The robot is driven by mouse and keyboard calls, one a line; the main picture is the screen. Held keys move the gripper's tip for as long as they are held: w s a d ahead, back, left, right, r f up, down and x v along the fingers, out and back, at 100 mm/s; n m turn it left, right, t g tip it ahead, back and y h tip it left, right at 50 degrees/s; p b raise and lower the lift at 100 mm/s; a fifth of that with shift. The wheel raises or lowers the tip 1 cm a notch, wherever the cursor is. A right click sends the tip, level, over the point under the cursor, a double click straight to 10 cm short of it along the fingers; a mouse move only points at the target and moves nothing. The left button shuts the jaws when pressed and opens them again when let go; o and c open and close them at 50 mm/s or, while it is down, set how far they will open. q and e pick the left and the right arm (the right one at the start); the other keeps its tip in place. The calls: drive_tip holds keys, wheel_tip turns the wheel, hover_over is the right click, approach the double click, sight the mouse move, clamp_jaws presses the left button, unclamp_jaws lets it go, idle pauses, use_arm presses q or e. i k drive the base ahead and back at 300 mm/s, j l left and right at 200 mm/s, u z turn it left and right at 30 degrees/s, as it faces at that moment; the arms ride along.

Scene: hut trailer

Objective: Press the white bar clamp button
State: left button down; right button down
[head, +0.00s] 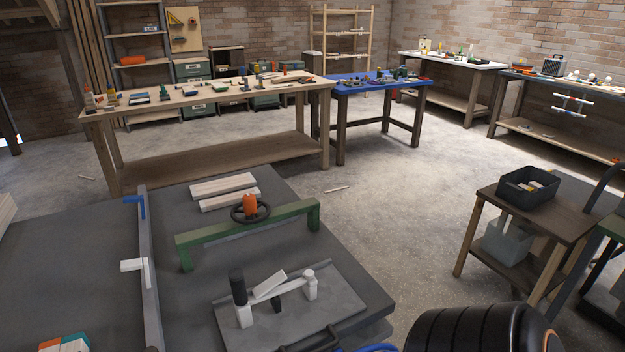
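A white clamp-like piece (134,266) sits against a long grey rail (150,290) on the near dark workbench, at the left. A similar blue piece (135,203) sits at the rail's far end. A white device with a black knob (237,285) and a tilted white bar (270,284) stands on a grey plate (335,312) to the right. I cannot tell which of these is the bar clamp, and no button is clear. Neither gripper is in view.
A green raised bar (245,232) with a black handwheel and orange piece crosses the bench; pale boards (222,185) lie behind. A side table (535,207) with a black bin (527,188) stands right. A large dark rounded shape fills the bottom right. Floor between benches is mostly clear.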

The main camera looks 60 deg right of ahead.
sight(309, 273)
drive_tip(key=k+l, duration=0.1)
drive_tip(key=l, duration=0.3)
drive_tip(key=k+l+u, duration=0.1)
drive_tip(key=l, duration=0.3)
drive_tip(key=k+l, duration=0.15)
drive_tip(key=l, duration=0.25)
